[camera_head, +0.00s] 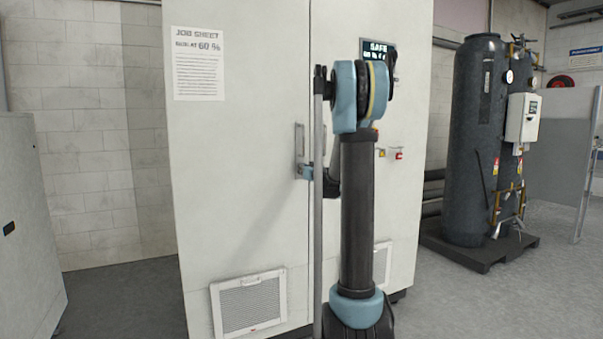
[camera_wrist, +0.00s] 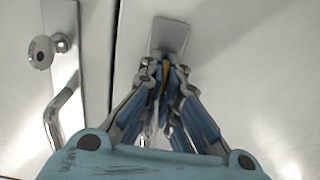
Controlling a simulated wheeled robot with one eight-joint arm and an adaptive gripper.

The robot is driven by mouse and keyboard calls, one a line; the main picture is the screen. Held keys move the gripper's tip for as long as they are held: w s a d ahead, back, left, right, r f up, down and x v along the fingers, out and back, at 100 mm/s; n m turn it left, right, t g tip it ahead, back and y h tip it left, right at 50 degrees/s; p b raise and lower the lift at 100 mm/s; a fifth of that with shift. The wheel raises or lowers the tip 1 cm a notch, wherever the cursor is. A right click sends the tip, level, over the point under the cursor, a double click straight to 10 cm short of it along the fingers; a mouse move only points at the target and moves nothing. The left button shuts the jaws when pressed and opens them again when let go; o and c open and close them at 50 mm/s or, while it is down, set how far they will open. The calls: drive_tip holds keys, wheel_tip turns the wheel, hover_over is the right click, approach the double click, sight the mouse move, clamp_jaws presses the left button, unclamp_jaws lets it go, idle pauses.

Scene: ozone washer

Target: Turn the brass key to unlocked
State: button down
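The brass key (camera_wrist: 164,79) shows as a thin yellow sliver between the fingertips of my gripper (camera_wrist: 167,72) in the wrist view. The fingers are closed together on it, and most of the key is hidden by them. A bare metal plate (camera_wrist: 170,34) on the white cabinet door lies just beyond the fingertips. Which way the key is turned cannot be told. In the head view, my gripper (camera_head: 307,172) is at the cabinet front beside the door handle, and the key cannot be made out there.
The white cabinet (camera_head: 240,190) has a metal door handle (camera_head: 299,147); the wrist view shows a handle (camera_wrist: 62,105) and round lock (camera_wrist: 41,52) left of my fingers. A job sheet (camera_head: 197,63) hangs on the door. A dark tank (camera_head: 474,140) stands right. Floor is open between.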

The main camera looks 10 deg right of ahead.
drive_tip(key=shift+m, duration=0.4)
drive_tip(key=shift+w+d+f+m, duration=0.1)
drive_tip(key=shift+d+f+m, duration=0.1)
drive_tip(key=shift+m, duration=2.65)
drive_tip(key=shift+s+d+f+m, duration=0.1)
drive_tip(key=shift+d+f+m, duration=0.1)
drive_tip(key=shift+m, duration=2.7)
drive_tip(key=shift+w+d+f+m, duration=0.1)
drive_tip(key=shift+d+m, duration=0.1)
drive_tip(key=shift+m, duration=2.65)
drive_tip(key=c, duration=1.8)
unclamp_jaws()
drive_tip(key=shift+w+f, duration=0.1)
